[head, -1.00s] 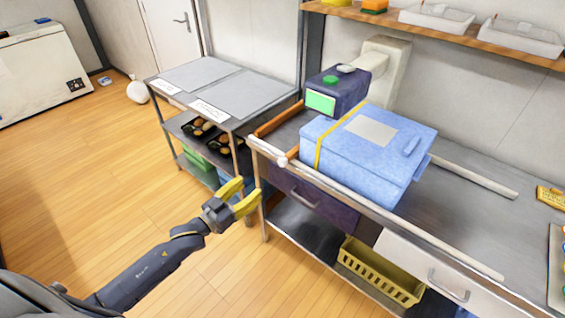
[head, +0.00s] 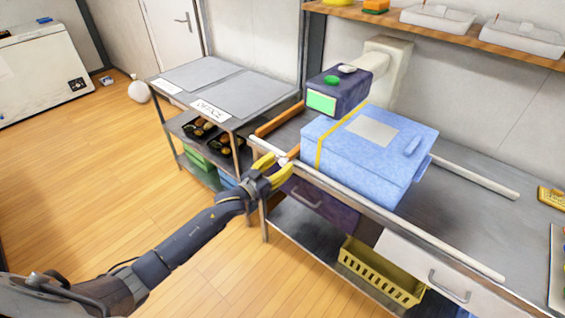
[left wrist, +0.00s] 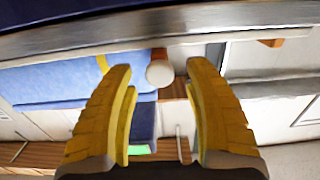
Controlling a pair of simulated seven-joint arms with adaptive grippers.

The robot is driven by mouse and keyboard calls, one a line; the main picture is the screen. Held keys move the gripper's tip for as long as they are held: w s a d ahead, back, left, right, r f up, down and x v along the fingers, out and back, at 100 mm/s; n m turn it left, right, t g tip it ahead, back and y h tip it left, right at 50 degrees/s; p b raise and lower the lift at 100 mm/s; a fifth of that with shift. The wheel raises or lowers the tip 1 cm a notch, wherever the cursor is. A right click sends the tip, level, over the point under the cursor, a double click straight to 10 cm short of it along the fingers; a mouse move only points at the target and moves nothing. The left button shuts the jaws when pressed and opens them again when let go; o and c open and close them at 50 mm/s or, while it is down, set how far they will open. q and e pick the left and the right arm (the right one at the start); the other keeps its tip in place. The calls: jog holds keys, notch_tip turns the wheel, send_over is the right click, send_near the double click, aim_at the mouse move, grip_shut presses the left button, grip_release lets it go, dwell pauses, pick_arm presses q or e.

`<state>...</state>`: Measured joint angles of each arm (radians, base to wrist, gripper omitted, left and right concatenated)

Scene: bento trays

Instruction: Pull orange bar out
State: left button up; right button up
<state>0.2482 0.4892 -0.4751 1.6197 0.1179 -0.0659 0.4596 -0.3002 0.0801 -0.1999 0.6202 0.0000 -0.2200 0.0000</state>
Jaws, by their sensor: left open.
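An orange bar (head: 280,118) runs along the left end of the steel counter in the head view. A short orange piece (head: 293,153) shows by the front rail, beside the blue box; I cannot tell if it joins that bar. My left gripper (head: 277,168) is open at the counter's front left corner, its yellow fingers at the rail. In the left wrist view, a white round knob (left wrist: 160,73) lies between the open fingers, with no clear contact, and orange-brown material (left wrist: 173,89) shows past it. The fingers partly hide this spot in the head view. My right gripper is not in view.
A blue box (head: 345,150) with a yellow strap stands on the counter, near a dark device (head: 350,95) with a green screen. A pale front rail (head: 420,233) runs along the edge. A steel rack (head: 190,113) stands left. The floor in front is clear.

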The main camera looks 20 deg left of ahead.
pick_arm(q)
jog(key=shift+x, duration=0.75)
jog(key=shift+o, duration=0.2)
grip_shut()
